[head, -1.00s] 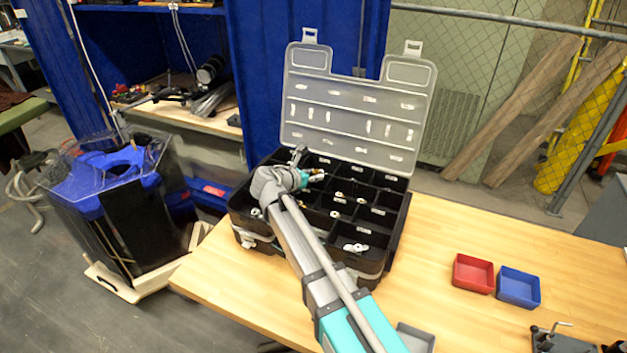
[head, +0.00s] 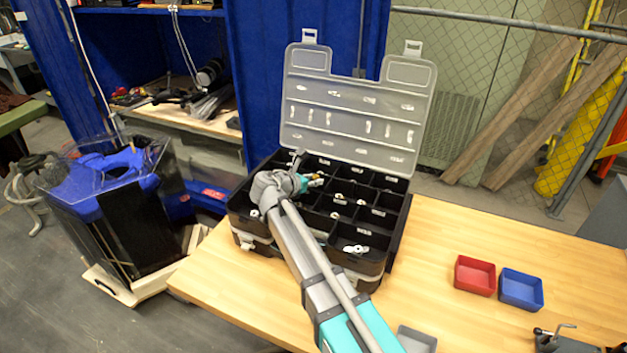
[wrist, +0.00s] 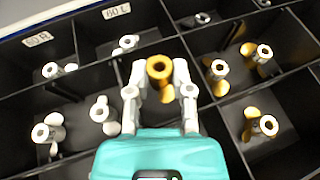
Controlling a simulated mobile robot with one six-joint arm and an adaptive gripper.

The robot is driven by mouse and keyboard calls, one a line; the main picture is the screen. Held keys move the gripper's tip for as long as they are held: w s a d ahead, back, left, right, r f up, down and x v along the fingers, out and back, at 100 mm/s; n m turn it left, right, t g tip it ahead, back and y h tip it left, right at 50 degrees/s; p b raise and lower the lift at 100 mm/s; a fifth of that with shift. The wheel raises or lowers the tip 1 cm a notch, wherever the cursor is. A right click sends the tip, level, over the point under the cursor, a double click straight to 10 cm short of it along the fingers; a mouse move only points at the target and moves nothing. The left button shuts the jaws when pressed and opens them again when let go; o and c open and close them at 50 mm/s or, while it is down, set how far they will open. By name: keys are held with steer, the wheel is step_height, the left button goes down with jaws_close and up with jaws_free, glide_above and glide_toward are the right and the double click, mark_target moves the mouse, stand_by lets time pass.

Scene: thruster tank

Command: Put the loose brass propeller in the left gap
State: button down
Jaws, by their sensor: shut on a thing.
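My gripper (wrist: 158,84) is shut on a brass propeller (wrist: 160,68), its round hub facing the wrist camera between the two fingertips. In the head view my gripper (head: 308,181) is over the open black organizer case (head: 385,228), on its left half. The held propeller appears there only as a small brass spot. In the wrist view other brass propellers (wrist: 265,125) lie in compartments to the right, and pale ones (wrist: 100,110) to the left. Labels "60 R" and "60 L" mark two compartments on the upper left. I cannot tell which place is the left gap.
The case's clear lid (head: 355,110) stands open behind it. A red tray (head: 475,276), a blue tray (head: 521,289) and a grey tray (head: 416,340) sit on the wooden table (head: 440,250). A clear-walled tank (head: 115,195) with blue parts stands left of the table.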

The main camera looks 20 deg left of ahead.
steer(key=c, duration=0.5)
jaws_free()
steer(key=shift+r, duration=0.15)
steer(key=shift+r+p, duration=0.7)
steer(key=shift+p, duration=0.15)
steer(key=p+v, duration=0.4)
steer(key=v, duration=0.8)
steer(key=shift+f, duration=0.2)
